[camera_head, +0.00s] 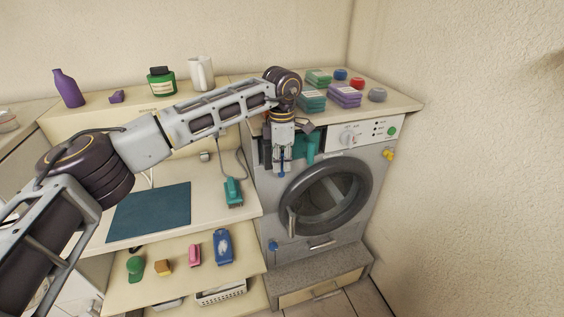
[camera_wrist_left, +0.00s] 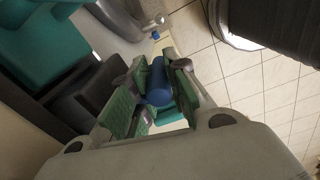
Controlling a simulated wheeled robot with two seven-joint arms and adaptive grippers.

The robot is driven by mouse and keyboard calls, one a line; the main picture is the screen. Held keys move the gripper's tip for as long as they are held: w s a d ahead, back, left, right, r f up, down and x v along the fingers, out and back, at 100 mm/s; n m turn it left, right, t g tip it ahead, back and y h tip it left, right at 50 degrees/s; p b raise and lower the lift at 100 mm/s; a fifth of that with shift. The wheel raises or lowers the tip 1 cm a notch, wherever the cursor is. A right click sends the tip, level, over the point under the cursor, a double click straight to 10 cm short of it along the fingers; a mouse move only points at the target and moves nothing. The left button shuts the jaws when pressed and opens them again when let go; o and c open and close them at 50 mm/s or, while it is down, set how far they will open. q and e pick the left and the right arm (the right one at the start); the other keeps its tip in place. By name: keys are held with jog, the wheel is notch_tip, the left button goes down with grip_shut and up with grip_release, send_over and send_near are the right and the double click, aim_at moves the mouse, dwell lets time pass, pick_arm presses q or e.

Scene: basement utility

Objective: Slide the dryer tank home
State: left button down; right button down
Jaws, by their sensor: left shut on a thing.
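The dryer (camera_head: 352,240) stands at the right in the head view, with a round door at its front. The teal tank (camera_head: 308,150) shows at its upper left front, beside and behind my gripper. It sticks out somewhat from the front; how far it sits in is hard to tell. My left gripper (camera_head: 282,166) is shut at the tank's front. In the left wrist view its green pads close around a blue cylindrical handle (camera_wrist_left: 159,84). A large teal body (camera_wrist_left: 40,45) shows at the top left there. My right gripper is out of view.
Folded cloths (camera_head: 345,94) and small round items lie on the dryer's top. A blue mat (camera_head: 150,211) lies on the worktop. A stone-sided drawer plinth (camera_head: 318,282) is under the dryer; a wall rises close at right.

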pick_arm(q)
jog(key=shift+w+a, duration=0.1)
jog(key=shift+w, duration=0.1)
jog(key=c, duration=1.3)
grip_release()
jog(key=shift+r, duration=0.15)
jog(key=shift+s+r, duration=0.2)
jog(key=shift+r, duration=5.7)
